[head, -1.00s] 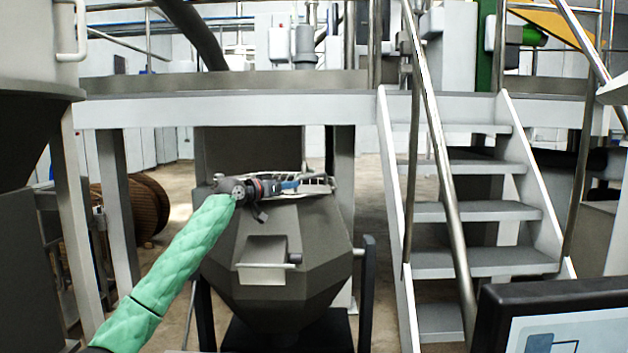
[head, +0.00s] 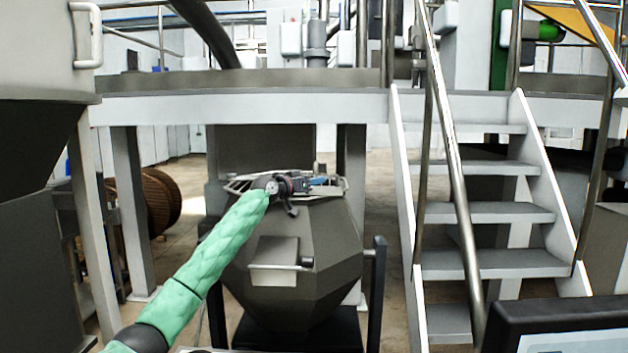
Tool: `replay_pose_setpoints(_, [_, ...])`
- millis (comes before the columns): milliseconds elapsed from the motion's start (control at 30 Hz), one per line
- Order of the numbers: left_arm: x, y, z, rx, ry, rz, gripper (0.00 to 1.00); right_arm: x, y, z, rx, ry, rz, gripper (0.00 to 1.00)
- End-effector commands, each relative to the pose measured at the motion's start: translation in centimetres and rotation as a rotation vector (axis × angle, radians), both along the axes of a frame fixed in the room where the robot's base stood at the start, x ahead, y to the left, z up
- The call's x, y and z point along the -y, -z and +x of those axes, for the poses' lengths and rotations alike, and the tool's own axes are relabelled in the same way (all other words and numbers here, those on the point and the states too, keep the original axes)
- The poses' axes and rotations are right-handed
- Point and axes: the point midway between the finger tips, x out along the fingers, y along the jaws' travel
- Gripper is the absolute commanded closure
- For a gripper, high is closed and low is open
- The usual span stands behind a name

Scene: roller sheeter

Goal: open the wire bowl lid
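The grey faceted bowl (head: 325,240) stands under the platform in the middle of the head view. Its pale wire lid (head: 236,186) lies across the top of the bowl, seen nearly edge-on. My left gripper (head: 318,183) is over the lid at the bowl's top, at the end of the green-sleeved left arm. Its fingers are small and blend with the wire rim, so I cannot tell whether they are open, shut or touching the lid. The arm and wrist hide part of the lid's near edge. My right gripper is not in view.
A grey box with a bar (head: 275,262) sticks out of the bowl's front. A dark post (head: 377,290) stands right of the bowl. Metal stairs (head: 485,215) with handrails rise on the right. A large hopper (head: 45,130) stands left.

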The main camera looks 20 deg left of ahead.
Motion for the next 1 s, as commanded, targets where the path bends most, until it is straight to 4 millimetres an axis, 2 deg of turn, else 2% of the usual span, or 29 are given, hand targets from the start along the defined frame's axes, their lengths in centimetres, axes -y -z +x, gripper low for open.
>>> replay_pose_setpoints(367, [0.23, -0.03, 0.33, 0.0, 0.0, 0.001, 0.66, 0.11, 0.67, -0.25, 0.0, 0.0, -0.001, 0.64])
replay_pose_setpoints(400, [0.22, -0.03, 0.32, 0.0, 0.0, 0.001, 0.68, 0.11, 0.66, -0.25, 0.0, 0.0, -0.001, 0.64])
replay_pose_setpoints(567, [0.22, -0.04, 0.32, 0.0, 0.0, 0.001, 0.99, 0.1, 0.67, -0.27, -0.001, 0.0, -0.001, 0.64])
replay_pose_setpoints(933, [0.09, 0.07, 0.03, 0.001, 0.006, 0.001, 1.0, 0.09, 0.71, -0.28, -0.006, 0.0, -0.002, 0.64])
replay_pose_setpoints(1000, [-0.03, 0.14, -0.27, 0.001, 0.012, 0.001, 1.0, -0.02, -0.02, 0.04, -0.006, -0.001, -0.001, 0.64])
